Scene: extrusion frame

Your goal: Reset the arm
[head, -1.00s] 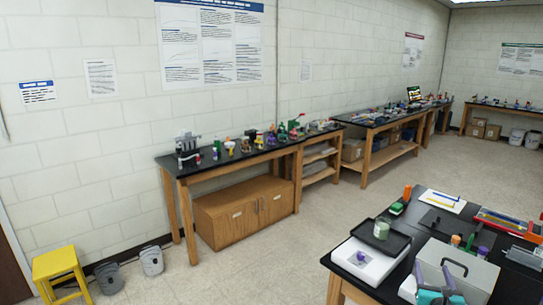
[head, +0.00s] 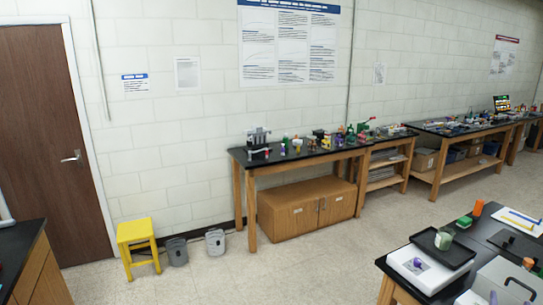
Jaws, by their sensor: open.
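Neither my arm nor my gripper shows in the head view, so I cannot see its pose. The view takes in a room with benches along a pale block wall.
A black-topped bench (head: 262,164) with small items stands at the wall. A brown door (head: 45,130) is at left. Work tables cut into both lower corners; the floor (head: 290,270) between them is clear.

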